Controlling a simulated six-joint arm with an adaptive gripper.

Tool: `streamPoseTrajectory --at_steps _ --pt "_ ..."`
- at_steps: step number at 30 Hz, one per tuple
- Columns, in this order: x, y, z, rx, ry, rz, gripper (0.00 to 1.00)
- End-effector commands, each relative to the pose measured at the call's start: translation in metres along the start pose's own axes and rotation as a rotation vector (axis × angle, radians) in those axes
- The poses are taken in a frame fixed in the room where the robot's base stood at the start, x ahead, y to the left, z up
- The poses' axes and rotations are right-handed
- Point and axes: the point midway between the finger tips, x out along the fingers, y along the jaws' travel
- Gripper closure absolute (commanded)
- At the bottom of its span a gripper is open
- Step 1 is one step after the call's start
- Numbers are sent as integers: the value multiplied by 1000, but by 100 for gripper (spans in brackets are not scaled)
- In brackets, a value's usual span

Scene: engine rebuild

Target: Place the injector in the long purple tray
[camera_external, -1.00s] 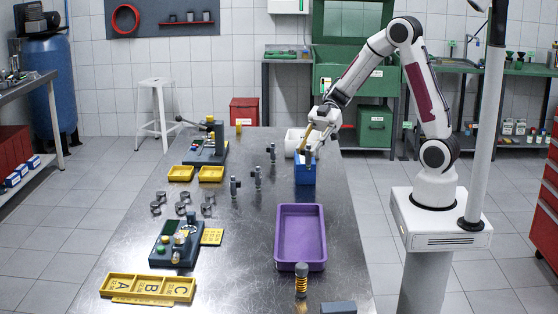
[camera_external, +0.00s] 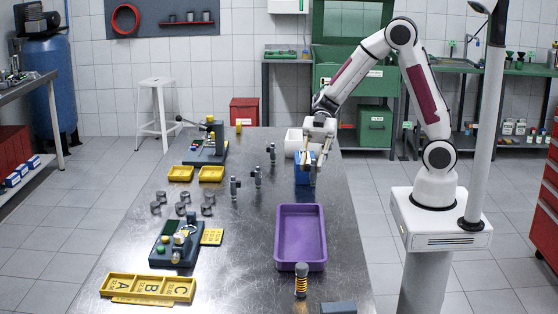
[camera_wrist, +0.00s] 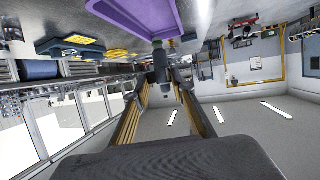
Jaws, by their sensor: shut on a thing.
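My gripper (camera_external: 307,174) is by the blue box (camera_external: 302,162), at the far right part of the table. In the wrist view my gripper (camera_wrist: 164,82) is shut on a dark grey injector (camera_wrist: 160,66), between the ends of its two fingers. In the external view the held injector is hard to make out against the fingers. The long purple tray (camera_external: 279,238) lies empty nearer the camera, on the right side of the table, apart from my gripper. It also shows at the top of the wrist view (camera_wrist: 135,18).
Several dark injector-like parts, one here (camera_external: 258,178), stand upright left of the blue box. A spring part (camera_external: 301,281) stands at the tray's near end. Table surface between box and tray is clear.

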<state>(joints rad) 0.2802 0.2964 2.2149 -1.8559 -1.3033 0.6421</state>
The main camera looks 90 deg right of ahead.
Motion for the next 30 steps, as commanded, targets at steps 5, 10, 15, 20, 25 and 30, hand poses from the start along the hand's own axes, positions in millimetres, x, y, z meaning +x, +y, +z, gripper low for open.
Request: streamPoseTrajectory --at_steps 5,10,15,20,25,30 --pt "32 -9 -15 -22 3 -40 97" --pt "60 -17 -28 -36 6 -65 97" --pt "88 -24 -40 -42 7 -78 97" --pt "110 -27 -50 -39 8 -73 97" --pt "124 -18 -56 -16 4 -29 97" --pt "123 -2 -54 17 -3 31 97"
